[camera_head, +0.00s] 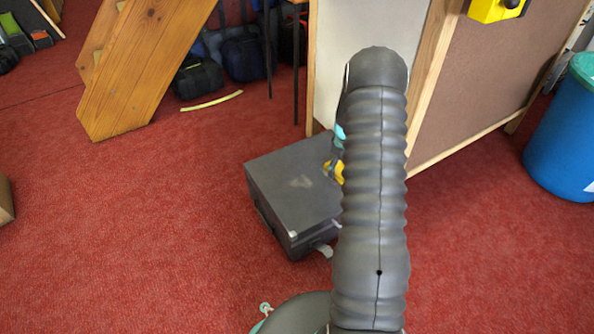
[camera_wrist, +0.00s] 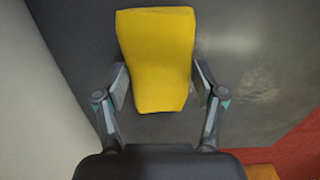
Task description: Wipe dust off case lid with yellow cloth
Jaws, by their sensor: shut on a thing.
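The dark grey case (camera_head: 270,185) stands on the red carpet with its lid on top. A pale dusty patch (camera_head: 300,182) shows near the middle of the lid. It also shows right of the cloth in the wrist view (camera_wrist: 262,85). The yellow cloth (camera_wrist: 156,58) is between the fingers of my gripper (camera_wrist: 160,85), which is shut on it over the dark lid. In the head view the cloth (camera_head: 336,174) shows only in part at the lid's right side. My arm hides the right part of the case. I cannot tell whether the cloth touches the lid.
A board with a wooden frame (camera_head: 470,85) stands just behind and right of the case. A blue bin (camera_head: 563,140) is at the right. A wooden stair part (camera_head: 145,70) and bags (camera_head: 240,55) are at the back left. The carpet left of the case is clear.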

